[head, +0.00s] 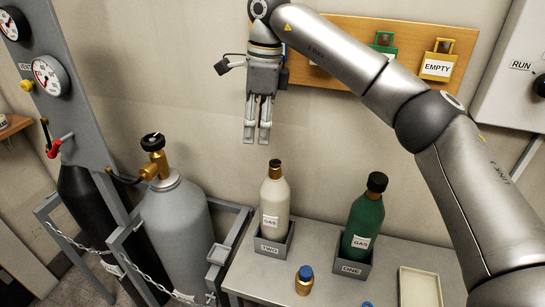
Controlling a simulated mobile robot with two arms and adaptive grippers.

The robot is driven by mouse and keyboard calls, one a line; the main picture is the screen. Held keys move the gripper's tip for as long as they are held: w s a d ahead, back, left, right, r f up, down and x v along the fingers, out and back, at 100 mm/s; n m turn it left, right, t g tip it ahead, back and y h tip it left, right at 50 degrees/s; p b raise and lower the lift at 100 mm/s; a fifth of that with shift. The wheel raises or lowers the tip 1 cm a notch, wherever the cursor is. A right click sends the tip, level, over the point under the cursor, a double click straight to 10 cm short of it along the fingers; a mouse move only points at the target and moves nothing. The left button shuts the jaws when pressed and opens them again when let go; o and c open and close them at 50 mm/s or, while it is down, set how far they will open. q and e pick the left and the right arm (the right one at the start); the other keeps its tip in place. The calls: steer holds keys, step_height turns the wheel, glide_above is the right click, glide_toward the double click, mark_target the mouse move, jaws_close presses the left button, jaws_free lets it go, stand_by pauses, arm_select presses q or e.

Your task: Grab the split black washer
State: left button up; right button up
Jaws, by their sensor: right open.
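I cannot make out a split black washer in the head view. My right gripper (257,137) hangs fingers down in front of the wall, above the cream bottle. It is open, with nothing between its fingers. A grey gas cylinder (178,225) with a brass valve (157,165) and a black knob stands to the lower left. A small brass fitting with a blue top (304,279) stands on the grey table (270,275). My left gripper is not in view.
The cream bottle (274,205) sits in holder TWO, and the green bottle (364,222) in holder ONE. A shallow pale tray (403,292) lies at the table's right. A chained rack (140,228) surrounds the cylinders. A wooden tag board (345,30) hangs behind my right arm.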

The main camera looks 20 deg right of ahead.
steer(key=d+r+h, duration=0.1)
steer(key=d+r, duration=0.1)
steer(key=d, duration=0.2)
glide_above(275, 162)
steer(key=f, duration=0.4)
steer(key=shift+w, duration=0.25)
steer(key=shift+f+p, duration=0.4)
steer(key=shift+f, duration=0.15)
steer(key=f, duration=0.1)
steer(key=f+p, duration=0.2)
steer(key=f, duration=0.1)
steer(key=shift+s, duration=0.35)
steer(key=shift+d+f, duration=0.1)
steer(key=shift+f, duration=0.4)
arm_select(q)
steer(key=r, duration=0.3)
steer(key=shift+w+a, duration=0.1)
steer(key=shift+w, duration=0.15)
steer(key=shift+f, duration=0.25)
arm_select(e)
steer(key=shift+f, duration=0.25)
steer(key=shift+c, duration=0.4)
steer(key=c, duration=0.7)
